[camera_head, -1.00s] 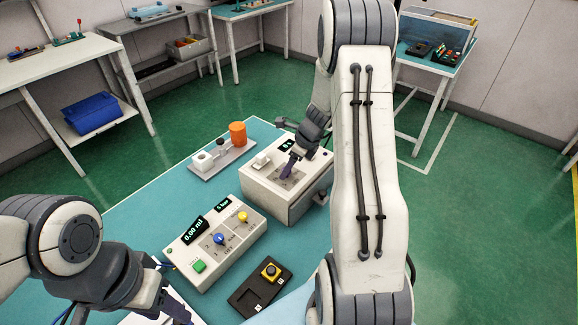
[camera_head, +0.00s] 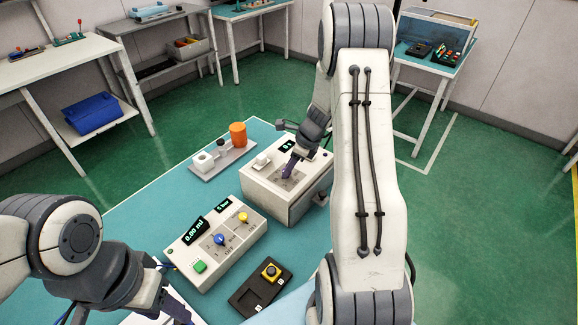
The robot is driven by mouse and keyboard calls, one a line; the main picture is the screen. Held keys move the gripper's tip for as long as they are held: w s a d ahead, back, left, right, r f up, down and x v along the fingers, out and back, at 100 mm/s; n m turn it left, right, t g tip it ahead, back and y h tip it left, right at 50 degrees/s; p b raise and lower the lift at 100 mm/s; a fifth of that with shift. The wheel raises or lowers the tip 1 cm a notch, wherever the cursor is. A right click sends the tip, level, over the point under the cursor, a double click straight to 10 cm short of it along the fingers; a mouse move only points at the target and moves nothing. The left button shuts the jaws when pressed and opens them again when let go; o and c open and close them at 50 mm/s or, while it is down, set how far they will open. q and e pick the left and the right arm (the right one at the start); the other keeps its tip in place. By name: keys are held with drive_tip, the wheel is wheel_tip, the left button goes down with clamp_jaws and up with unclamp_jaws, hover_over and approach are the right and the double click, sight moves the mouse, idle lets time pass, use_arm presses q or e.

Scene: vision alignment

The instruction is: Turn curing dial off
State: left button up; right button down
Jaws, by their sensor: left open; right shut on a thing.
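A white control box (camera_head: 212,257) on the teal table (camera_head: 130,228) carries a blue dial (camera_head: 219,239), a yellow dial (camera_head: 243,217), a green button (camera_head: 200,266) and two dark displays, one reading about 0.00. I cannot read which dial is the curing one. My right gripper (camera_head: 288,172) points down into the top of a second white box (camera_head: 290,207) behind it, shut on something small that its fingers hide. My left gripper (camera_head: 178,310) is open at the bottom edge, low and left of the control box, partly cut off, and apart from the dials.
A grey tray (camera_head: 222,160) with white pieces and an orange cylinder (camera_head: 238,134) stands at the back. My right arm hides the table's right side. Benches stand along the walls.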

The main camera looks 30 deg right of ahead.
drive_tip(key=shift+w+d+r+n+g+y+p, duration=0.1)
drive_tip(key=shift+n+g+y+p, duration=0.3)
drive_tip(key=shift+n, duration=0.8)
drive_tip(key=n, duration=0.2)
drive_tip(key=shift+w+n+g+p, duration=0.1)
drive_tip(key=shift+n+g+p, duration=0.3)
drive_tip(key=n+g, duration=0.1)
drive_tip(key=n, duration=0.3)
drive_tip(key=shift+w+d+g+y, duration=0.1)
drive_tip(key=shift+w+g+y, duration=0.1)
drive_tip(key=shift+g+y, duration=0.15)
drive_tip(key=n+g, duration=0.1)
drive_tip(key=n, duration=0.2)
drive_tip(key=n+g, duration=0.1)
drive_tip(key=n, duration=0.3)
drive_tip(key=shift+w+g, duration=0.2)
drive_tip(key=shift+g, duration=0.05)
drive_tip(key=n, duration=0.2)
drive_tip(key=n+g+h, duration=0.1)
drive_tip(key=n, duration=0.1)
drive_tip(key=n+h, duration=0.1)
drive_tip(key=n, duration=0.1)
drive_tip(key=shift+w+a+g+h, duration=0.15)
drive_tip(key=shift+a+g+h, duration=0.1)
drive_tip(key=shift+g, duration=0.05)
drive_tip(key=shift+n, duration=0.3)
drive_tip(key=c, duration=0.5)
unclamp_jaws()
